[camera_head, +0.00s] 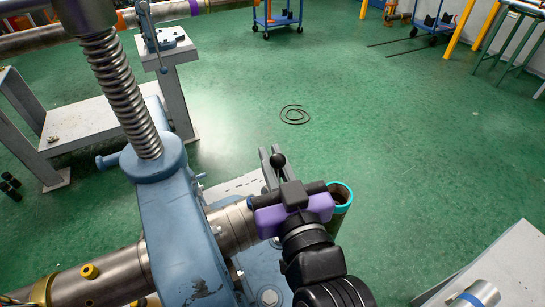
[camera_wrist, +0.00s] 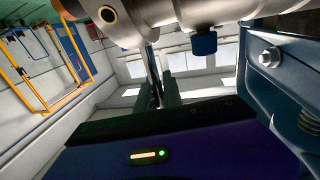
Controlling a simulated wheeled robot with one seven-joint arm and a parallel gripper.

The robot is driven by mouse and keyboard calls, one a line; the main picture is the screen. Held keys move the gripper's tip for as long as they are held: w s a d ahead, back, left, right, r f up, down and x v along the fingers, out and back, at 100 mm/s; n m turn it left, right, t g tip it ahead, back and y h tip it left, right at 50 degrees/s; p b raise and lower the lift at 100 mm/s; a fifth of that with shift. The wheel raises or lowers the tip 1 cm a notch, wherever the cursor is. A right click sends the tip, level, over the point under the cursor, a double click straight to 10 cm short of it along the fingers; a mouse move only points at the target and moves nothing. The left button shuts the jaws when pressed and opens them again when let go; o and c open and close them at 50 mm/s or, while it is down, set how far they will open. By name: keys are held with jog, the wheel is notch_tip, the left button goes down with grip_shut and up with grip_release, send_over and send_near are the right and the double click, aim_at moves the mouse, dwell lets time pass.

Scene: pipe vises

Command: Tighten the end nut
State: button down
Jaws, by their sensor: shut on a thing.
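My gripper (camera_head: 272,166), with a purple and black body, is over the end of the silver pipe assembly, just right of the blue vise frame (camera_head: 178,235). Its narrow fingers also show in the wrist view (camera_wrist: 154,72), close together and reaching up to the metal fittings. They are shut on a part that looks like the end nut, but the contact is mostly hidden. A silver stepped collar (camera_head: 232,226) sits between the vise and my gripper. An open pipe end with a teal rim (camera_head: 341,194) shows just right of my gripper.
A tall threaded screw (camera_head: 122,92) rises from the vise. A grey stand (camera_head: 168,85) with another pipe is at upper left. A grey block (camera_head: 500,270) is at lower right.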

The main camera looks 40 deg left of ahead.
jog(key=shift+a+r+p, duration=0.1)
jog(key=shift+p, duration=0.35)
jog(key=p, duration=0.1)
jog(key=a+h+p, duration=0.1)
jog(key=p, duration=0.1)
jog(key=shift+w+r+g+p, duration=0.15)
jog(key=shift+w+g+p, duration=0.15)
jog(key=shift+g, duration=0.1)
jog(key=shift+w+a+f+n+g+h+p, duration=0.35)
jog(key=shift+a+f+h+p, duration=0.35)
jog(key=shift+p, duration=1.1)
jog(key=shift+w+a+f+n+g+h+p, duration=0.1)
jog(key=shift+a+f+g+h+p, duration=0.6)
jog(key=shift+p, duration=1.15)
jog(key=shift+w+a+f+n+g+h+p, duration=0.2)
jog(key=shift+a+f+h+p, duration=0.5)
jog(key=shift+p, duration=1.1)
jog(key=shift+d+r, duration=0.2)
jog(key=shift+d, duration=0.1)
jog(key=c, duration=1.5)
grip_release()
jog(key=shift+a, duration=0.1)
